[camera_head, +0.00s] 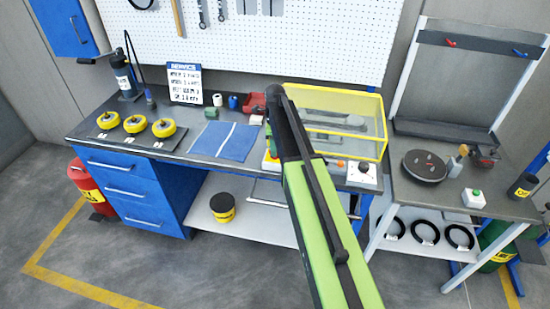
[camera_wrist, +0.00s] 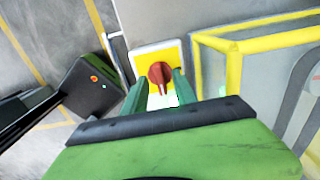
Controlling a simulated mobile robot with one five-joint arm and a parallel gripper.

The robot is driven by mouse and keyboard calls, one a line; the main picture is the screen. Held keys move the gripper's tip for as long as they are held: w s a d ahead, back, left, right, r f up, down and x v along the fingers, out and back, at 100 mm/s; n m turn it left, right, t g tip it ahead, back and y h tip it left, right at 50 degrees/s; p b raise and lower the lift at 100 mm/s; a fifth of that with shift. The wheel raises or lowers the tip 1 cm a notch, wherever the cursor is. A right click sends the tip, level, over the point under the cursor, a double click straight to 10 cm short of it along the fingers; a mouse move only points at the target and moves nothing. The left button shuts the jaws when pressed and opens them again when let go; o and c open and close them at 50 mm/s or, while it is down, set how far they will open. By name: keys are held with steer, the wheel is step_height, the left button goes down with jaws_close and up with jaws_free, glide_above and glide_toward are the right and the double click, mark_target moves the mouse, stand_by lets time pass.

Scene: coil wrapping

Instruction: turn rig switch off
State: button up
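The rig switch (camera_wrist: 160,73) is a red rotary knob on a yellow plate (camera_wrist: 139,62) with a pale border, in the upper middle of the wrist view. Its narrow handle points down in that picture. My gripper (camera_wrist: 162,82) has its two green fingers apart, one on each side of the knob. A gap shows between the fingers and the handle; whether a fingertip touches the knob's rim I cannot tell. In the head view my arm hides most of the gripper and knob; a bit of the yellow plate (camera_head: 268,162) shows left of the arm.
A yellow-framed clear guard (camera_head: 345,120) stands right beside the switch. A dark box with an orange button (camera_wrist: 93,80) is left in the wrist view. The bench holds yellow coils (camera_head: 134,124), a blue mat (camera_head: 226,141) and a service sign (camera_head: 185,84). A side table (camera_head: 450,205) stands right.

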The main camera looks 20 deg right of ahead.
steer(key=shift+f, duration=0.25)
steer(key=shift+c, duration=0.4)
jaws_close()
steer(key=shift+n, duration=0.4)
steer(key=n, duration=0.8)
steer(key=shift+n, duration=0.3)
steer(key=n, duration=0.4)
steer(key=shift+n, duration=2.2)
